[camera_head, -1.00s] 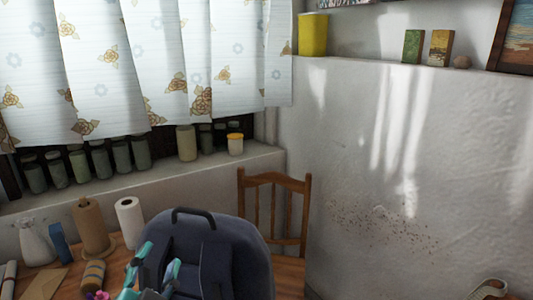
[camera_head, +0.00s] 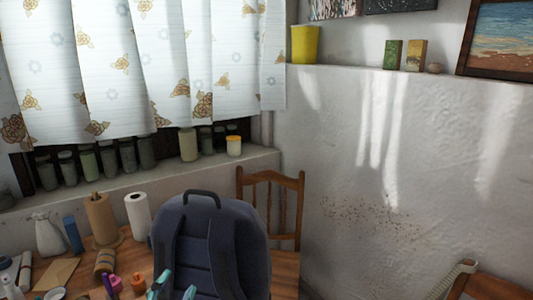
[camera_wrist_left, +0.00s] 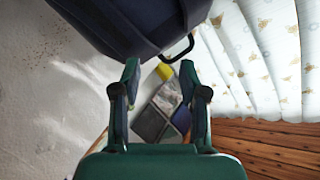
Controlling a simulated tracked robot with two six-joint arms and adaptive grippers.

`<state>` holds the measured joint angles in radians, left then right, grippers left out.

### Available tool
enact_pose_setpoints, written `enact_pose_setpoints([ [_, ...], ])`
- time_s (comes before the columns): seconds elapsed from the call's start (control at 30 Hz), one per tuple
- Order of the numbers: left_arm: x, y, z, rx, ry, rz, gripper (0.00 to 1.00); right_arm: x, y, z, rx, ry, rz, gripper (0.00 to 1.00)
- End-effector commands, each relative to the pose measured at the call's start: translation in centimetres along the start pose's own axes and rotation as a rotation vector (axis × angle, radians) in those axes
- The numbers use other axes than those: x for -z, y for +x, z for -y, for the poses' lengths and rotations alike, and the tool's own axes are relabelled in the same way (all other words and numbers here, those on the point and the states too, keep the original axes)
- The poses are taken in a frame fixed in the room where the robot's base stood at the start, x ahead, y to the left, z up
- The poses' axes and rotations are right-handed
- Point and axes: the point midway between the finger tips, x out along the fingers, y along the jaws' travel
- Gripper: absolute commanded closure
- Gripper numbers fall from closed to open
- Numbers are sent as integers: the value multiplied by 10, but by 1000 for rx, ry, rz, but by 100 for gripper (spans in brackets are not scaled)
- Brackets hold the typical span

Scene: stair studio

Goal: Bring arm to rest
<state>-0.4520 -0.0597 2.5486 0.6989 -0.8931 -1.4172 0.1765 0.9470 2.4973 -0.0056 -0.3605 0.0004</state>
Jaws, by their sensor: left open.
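My left gripper (camera_head: 174,287) shows at the bottom edge of the head view, with its teal fingertips apart and nothing between them. It is in front of the lower part of a dark blue backpack (camera_head: 238,240). In the left wrist view my gripper (camera_wrist_left: 157,75) is open and empty, and the backpack (camera_wrist_left: 135,22) fills the top, close beyond the fingertips. I cannot tell whether they touch. My right gripper is not in view.
The backpack stands on a wooden table (camera_head: 140,262). Left of it are paper rolls (camera_head: 138,215), a white bottle (camera_head: 48,236) and small items. A wooden chair (camera_head: 270,178) stands behind, by the wall. Jars (camera_head: 188,145) line the sill.

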Motion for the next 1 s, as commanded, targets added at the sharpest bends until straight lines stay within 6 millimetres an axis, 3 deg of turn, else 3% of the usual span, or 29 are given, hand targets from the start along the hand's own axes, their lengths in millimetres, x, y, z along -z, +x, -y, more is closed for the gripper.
enact_pose_setpoints([
  [0.27,-65,35,-70,-189,-129,155,57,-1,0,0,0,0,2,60],
  [0.37,-106,43,-107,-282,-212,259,57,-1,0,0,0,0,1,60],
  [0.47,-161,42,-153,-390,-331,417,57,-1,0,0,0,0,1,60],
  [0.57,-220,27,-200,-487,-474,611,57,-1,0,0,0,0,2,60],
  [0.7,-290,-15,-256,-581,-671,898,57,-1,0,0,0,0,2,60],
  [0.83,-330,-57,-292,-623,-808,1118,57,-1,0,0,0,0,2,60],
  [1.0,-352,-89,-312,-637,-902,1272,57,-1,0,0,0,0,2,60],
])
